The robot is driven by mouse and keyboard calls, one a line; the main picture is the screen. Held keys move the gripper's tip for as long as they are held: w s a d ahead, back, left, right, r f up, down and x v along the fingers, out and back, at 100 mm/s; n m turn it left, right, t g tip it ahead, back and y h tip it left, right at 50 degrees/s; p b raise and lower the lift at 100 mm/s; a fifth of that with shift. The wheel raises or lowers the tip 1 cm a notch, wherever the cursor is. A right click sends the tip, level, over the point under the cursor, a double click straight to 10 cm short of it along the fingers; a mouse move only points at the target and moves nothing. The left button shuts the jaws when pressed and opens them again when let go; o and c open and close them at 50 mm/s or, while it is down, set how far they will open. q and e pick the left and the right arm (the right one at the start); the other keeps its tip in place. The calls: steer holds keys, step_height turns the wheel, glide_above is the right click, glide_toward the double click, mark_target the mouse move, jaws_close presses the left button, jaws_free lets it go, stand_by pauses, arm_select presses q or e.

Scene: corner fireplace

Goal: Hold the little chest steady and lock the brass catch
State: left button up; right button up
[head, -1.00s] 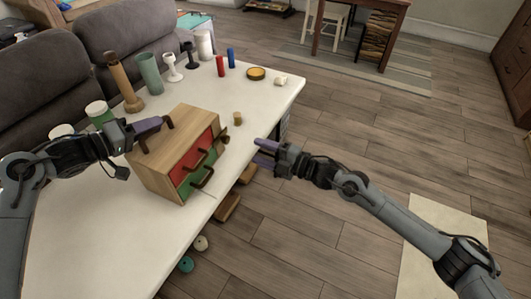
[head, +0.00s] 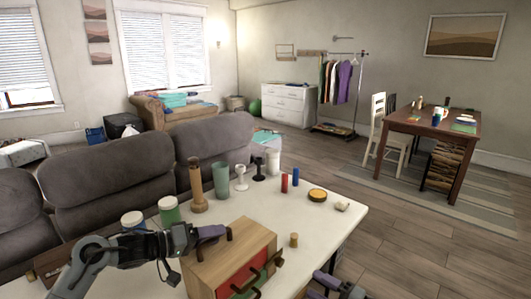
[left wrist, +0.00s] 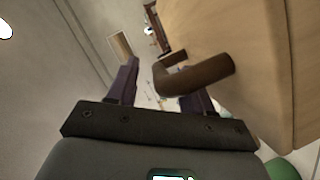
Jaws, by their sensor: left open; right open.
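The little wooden chest (head: 258,240) stands on the white table, with red and green drawer fronts and brown handles. A small brownish fitting (head: 278,258) sits at its front right edge; I cannot tell whether it is the brass catch or how it is set. My left gripper (head: 216,233) is open at the dark handle on the chest's left top. In the left wrist view, the brown handle (left wrist: 195,72) lies close to the right finger of my open left gripper (left wrist: 155,88). My right gripper (head: 319,286) is open and empty, right of the chest, partly cut off below.
Further back are a tall wooden post (head: 196,185), a green cup (head: 221,180), red and blue cylinders and a round tin (head: 317,195). A grey sofa (head: 110,190) borders the table.

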arm_select(q)
steer(key=o, duration=0.5)
steer(key=shift+o, duration=0.2)
steer(key=shift+a+f, duration=0.1)
steer(key=shift+f, duration=0.05)
